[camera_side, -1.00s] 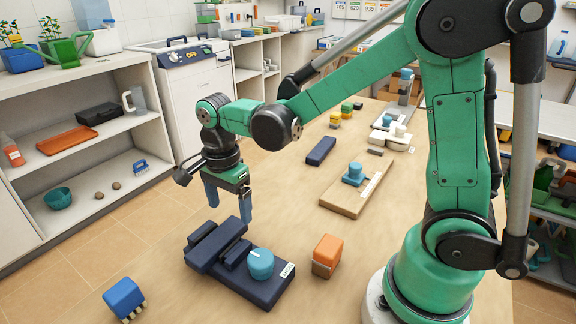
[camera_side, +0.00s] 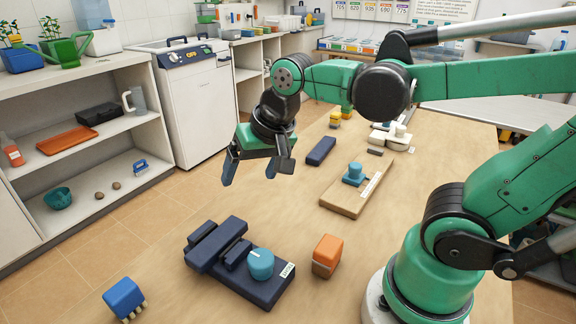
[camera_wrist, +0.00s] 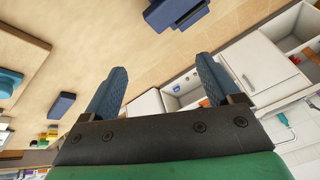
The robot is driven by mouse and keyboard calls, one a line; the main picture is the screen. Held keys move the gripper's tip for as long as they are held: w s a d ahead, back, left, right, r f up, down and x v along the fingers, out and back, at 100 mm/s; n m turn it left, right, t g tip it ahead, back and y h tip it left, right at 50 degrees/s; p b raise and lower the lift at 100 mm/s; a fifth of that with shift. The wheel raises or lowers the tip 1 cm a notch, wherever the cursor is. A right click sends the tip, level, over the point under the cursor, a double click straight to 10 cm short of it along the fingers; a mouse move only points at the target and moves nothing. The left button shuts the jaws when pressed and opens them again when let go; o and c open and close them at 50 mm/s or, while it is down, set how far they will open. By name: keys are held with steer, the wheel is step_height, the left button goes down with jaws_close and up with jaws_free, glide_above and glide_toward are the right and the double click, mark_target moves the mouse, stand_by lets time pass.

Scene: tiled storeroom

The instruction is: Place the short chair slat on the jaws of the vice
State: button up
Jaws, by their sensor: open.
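The vice is a dark navy unit with a flat base (camera_side: 268,287), dark jaw blocks and a round light-blue knob, on the near table. A navy bar (camera_side: 217,246) lies on top among the jaw blocks. It looks like the short slat resting on the jaws, but I cannot fully tell it from a vice part. Part of a dark-blue layered object, probably the vice, shows at the top of the wrist view (camera_wrist: 175,12). My gripper (camera_side: 252,176) is open and empty, well above and behind the vice. Its parted fingers also show in the wrist view (camera_wrist: 162,68).
An orange block (camera_side: 327,255) stands right of the vice, a blue brush-like block (camera_side: 124,299) near left. Farther back are a navy block (camera_side: 321,151) and a wooden board (camera_side: 345,204) bearing a light-blue knobbed piece. The table between vice and board is clear.

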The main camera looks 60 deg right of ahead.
steer(key=n, duration=0.2)
steer(key=s+f+n+t, duration=0.1)
steer(key=n+t, duration=0.1)
steer(key=n, duration=0.1)
steer(key=shift+s+d+f+n, duration=0.2)
steer(key=shift+s+d+n, duration=0.1)
stand_by(0.7)
